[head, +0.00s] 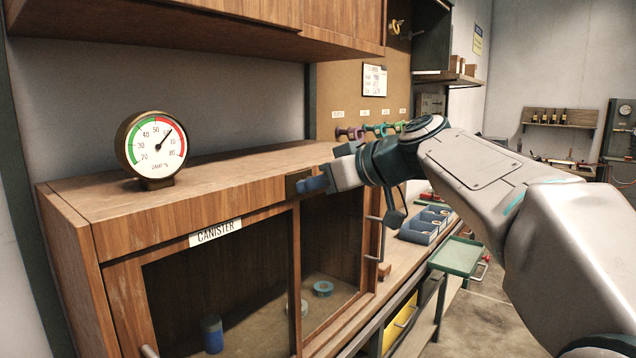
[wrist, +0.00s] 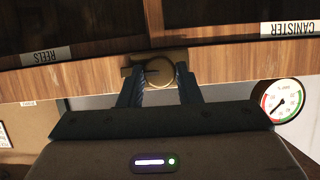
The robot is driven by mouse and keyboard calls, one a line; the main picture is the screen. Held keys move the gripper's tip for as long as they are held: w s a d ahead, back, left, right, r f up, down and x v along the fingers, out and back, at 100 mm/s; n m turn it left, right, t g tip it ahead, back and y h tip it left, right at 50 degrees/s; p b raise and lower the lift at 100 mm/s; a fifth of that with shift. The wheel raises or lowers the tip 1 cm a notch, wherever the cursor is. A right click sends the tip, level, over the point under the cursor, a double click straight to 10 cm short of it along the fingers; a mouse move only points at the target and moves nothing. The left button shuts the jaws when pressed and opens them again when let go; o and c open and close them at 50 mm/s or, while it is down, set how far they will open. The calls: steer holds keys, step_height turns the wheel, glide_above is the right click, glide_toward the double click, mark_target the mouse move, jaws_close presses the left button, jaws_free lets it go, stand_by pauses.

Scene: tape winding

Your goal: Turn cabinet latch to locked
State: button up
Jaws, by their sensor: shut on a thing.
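The cabinet (head: 165,225) is wooden with glass-fronted doors, and a "CANISTER" label (head: 215,232) is on its upper front rail. The brass latch (wrist: 158,72) sits on that rail where the two doors meet, and its round knob shows between my fingers in the wrist view. My gripper (head: 312,185) reaches the latch from the right, and its blue fingers (wrist: 160,88) are shut on the knob from both sides. In the head view my fingers hide most of the latch. The wrist view appears upside down, and I cannot tell from it whether the latch is locked.
A round gauge (head: 156,148) stands on top of the cabinet. Inside are a blue canister (head: 212,335) and a teal tape roll (head: 323,287). To the right are blue bins (head: 425,222) and a green tray (head: 456,256). An upper cabinet (head: 230,22) overhangs.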

steer(key=shift+w+d+f+m+g+y, duration=0.15)
steer(key=shift+m+g+y, duration=0.35)
steer(key=shift+m+y, duration=1.15)
steer(key=shift+w+d+f+m+g+y, duration=0.1)
steer(key=shift+m+g+y, duration=0.45)
steer(key=shift+m, duration=2.2)
steer(key=shift+w+d+f+m+g+y, duration=0.15)
steer(key=shift+m+g+y, duration=0.3)
steer(key=shift+m+y, duration=1.2)
steer(key=shift+a+m+h, duration=0.1)
steer(key=shift+m+h, duration=0.45)
steer(key=shift+m, duration=0.1)
steer(key=o, duration=0.9)
steer(key=shift+o, duration=0.2)
steer(key=v, duration=1.4)
